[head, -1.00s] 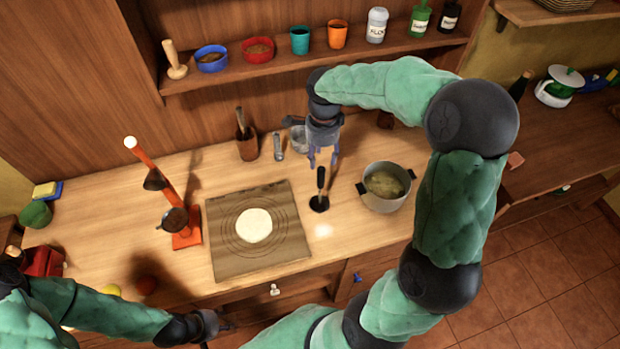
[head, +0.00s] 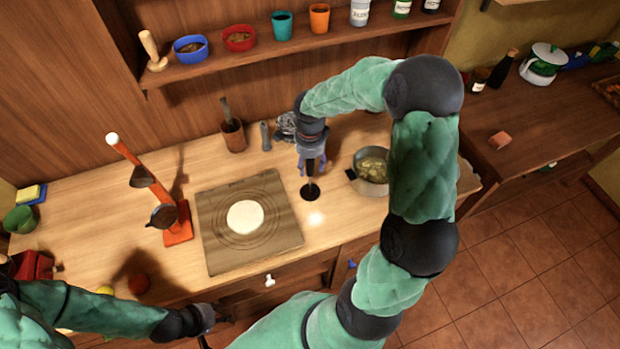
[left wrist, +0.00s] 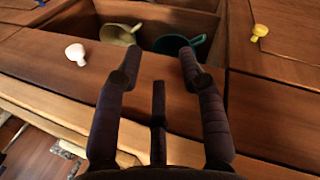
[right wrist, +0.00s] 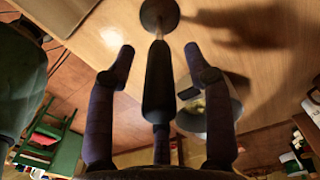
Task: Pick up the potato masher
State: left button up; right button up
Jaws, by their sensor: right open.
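The potato masher (head: 310,190) stands upright on the counter between the board and the pot, with a black handle and a dark round base. In the right wrist view its black handle (right wrist: 158,85) lies between the spread fingers, and its round base (right wrist: 160,14) is at the top. My right gripper (head: 312,170) is open around the upper handle; contact cannot be told. In the right wrist view the fingers (right wrist: 160,62) stand apart on both sides. My left gripper (left wrist: 157,55) is open and empty in front of the counter drawers; in the head view it (head: 210,325) is at the lower left.
A pot (head: 371,175) of potatoes stands just right of the masher. A board (head: 215,250) with dough lies to its left. An orange stand (head: 178,225), a utensil holder (head: 233,137) and a shelf (head: 200,82) of bowls are around. An open drawer with bowls shows in the left wrist view (left wrist: 150,38).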

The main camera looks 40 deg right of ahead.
jog(key=shift+f, duration=0.15)
grip_shut()
